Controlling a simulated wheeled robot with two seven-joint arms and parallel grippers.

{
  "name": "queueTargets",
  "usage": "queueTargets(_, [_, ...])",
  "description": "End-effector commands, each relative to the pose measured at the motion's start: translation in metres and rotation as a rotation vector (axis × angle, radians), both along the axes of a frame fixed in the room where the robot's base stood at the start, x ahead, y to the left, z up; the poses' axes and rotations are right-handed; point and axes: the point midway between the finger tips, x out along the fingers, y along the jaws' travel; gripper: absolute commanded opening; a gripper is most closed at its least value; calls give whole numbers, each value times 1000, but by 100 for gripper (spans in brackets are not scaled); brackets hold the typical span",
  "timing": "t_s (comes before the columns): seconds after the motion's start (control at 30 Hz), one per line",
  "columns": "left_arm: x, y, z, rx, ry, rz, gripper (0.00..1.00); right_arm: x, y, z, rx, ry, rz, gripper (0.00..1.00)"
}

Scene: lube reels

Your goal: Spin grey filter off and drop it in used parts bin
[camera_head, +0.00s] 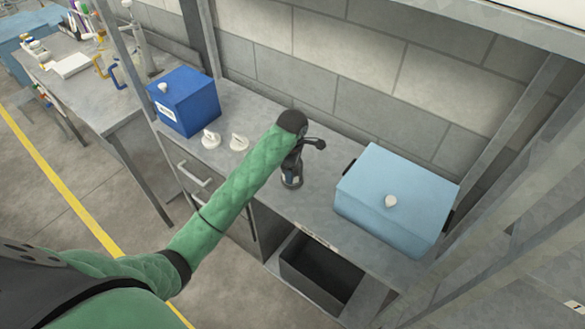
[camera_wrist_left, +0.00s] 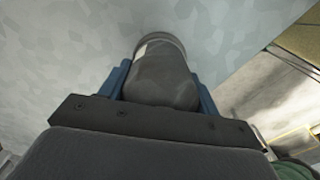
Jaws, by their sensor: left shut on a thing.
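The grey filter (camera_wrist_left: 162,78) stands between the blue fingers of my left gripper (camera_wrist_left: 160,90) in the left wrist view, with a finger against each side. A paler band shows at its far end. In the head view my left gripper (camera_head: 292,172) points down at the bench, shut on the filter (camera_head: 291,184). The gripper and wrist hide most of the filter there. I cannot tell whether it touches its mount. A dark open bin (camera_head: 320,270), likely the used parts bin, sits below the bench front. My right gripper is not in view.
A dark blue box (camera_head: 187,100) and two white knob-like parts (camera_head: 239,142) stand left on the grey bench (camera_head: 300,218). A light blue box (camera_head: 395,195) stands right. A block wall closes off the back. Metal posts frame both sides.

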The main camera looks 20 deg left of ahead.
Motion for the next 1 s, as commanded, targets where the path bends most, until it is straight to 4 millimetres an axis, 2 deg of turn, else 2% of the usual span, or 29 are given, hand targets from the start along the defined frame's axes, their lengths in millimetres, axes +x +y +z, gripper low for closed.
queueTargets(0.03, [-4,-2,-8,-1,12,28,30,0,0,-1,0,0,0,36])
queueTargets(0.37, [-4,-1,-9,1,13,68,30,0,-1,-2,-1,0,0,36])
queueTargets(0.4, [-4,-1,-9,1,13,68,70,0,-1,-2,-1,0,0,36])
queueTargets(0.5, [-3,-1,-8,1,10,68,87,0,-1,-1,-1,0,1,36])
queueTargets(0.7, [-2,0,-4,1,5,68,87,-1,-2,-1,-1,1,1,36])
queueTargets(0.73, [-2,0,-4,1,5,68,89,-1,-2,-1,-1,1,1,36])
queueTargets(0.8, [-1,0,-3,1,4,68,100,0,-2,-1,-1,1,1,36])
queueTargets(1.0, [-1,0,-2,0,2,68,100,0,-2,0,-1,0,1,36])
